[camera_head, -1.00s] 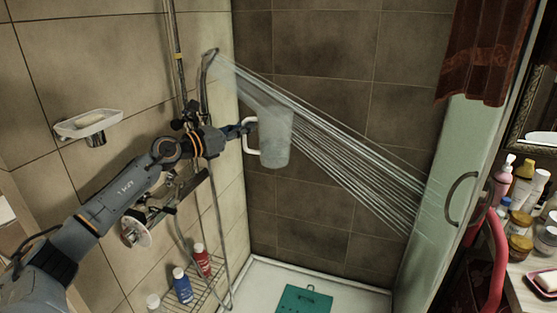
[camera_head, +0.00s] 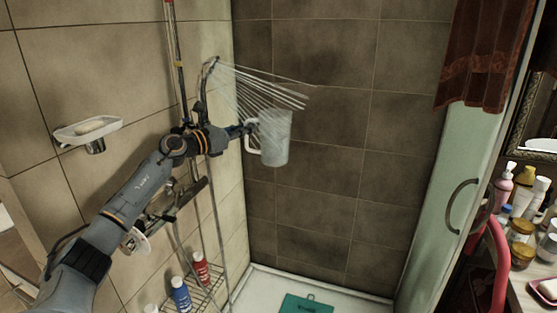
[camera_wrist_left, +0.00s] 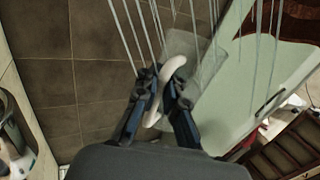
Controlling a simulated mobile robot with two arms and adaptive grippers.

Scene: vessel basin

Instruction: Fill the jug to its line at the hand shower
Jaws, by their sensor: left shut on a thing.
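The jug (camera_head: 276,138) is translucent with a white handle (camera_head: 251,138), held up in the air in front of the tiled wall. It looks about upright. My left gripper (camera_head: 247,129) is shut on its handle; the left wrist view shows the fingers (camera_wrist_left: 160,92) around the white handle (camera_wrist_left: 165,85). The hand shower (camera_head: 209,66) hangs on its rail above and left of the jug. Its jets (camera_head: 268,88) fan out to the right, some ending near the jug's top. The jug's line and water level cannot be made out. My right gripper is not in view.
A soap dish (camera_head: 88,130) is on the left wall. A wire shelf (camera_head: 205,290) holds a red bottle (camera_head: 201,268) and a blue bottle (camera_head: 180,294). A teal mat (camera_head: 306,304) lies on the shower tray. A glass door (camera_head: 430,200) stands at right.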

